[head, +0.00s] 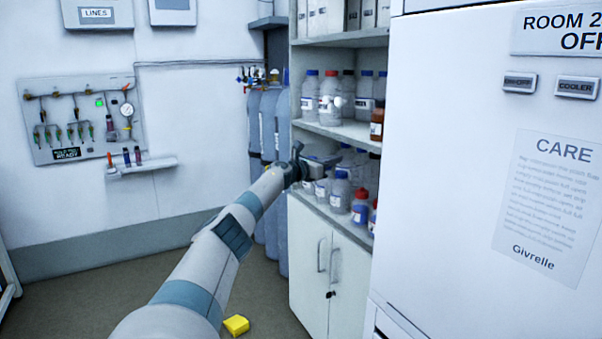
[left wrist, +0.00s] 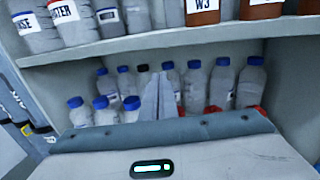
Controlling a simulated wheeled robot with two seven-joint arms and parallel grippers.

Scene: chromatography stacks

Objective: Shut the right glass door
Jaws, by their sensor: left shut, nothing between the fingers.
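I cannot make out a glass door in either view. The shelf cabinet (head: 340,133) stands open-fronted in the head view, with bottles on its shelves. Its upper front shows no pane that I can tell. My left gripper (head: 325,160) reaches to the lower open shelf, in front of the bottles there. In the left wrist view its fingers (left wrist: 158,100) are together and empty, pointing at a row of clear blue-capped bottles (left wrist: 194,85). Whether the fingers touch anything is unclear. My right gripper is not in view.
Below the shelves is a white cupboard (head: 309,262) with two handles. A large white unit (head: 450,160) stands close on the right. Grey gas cylinders (head: 281,200) stand left of the shelves. A yellow object (head: 236,325) lies on the floor. Floor at left is clear.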

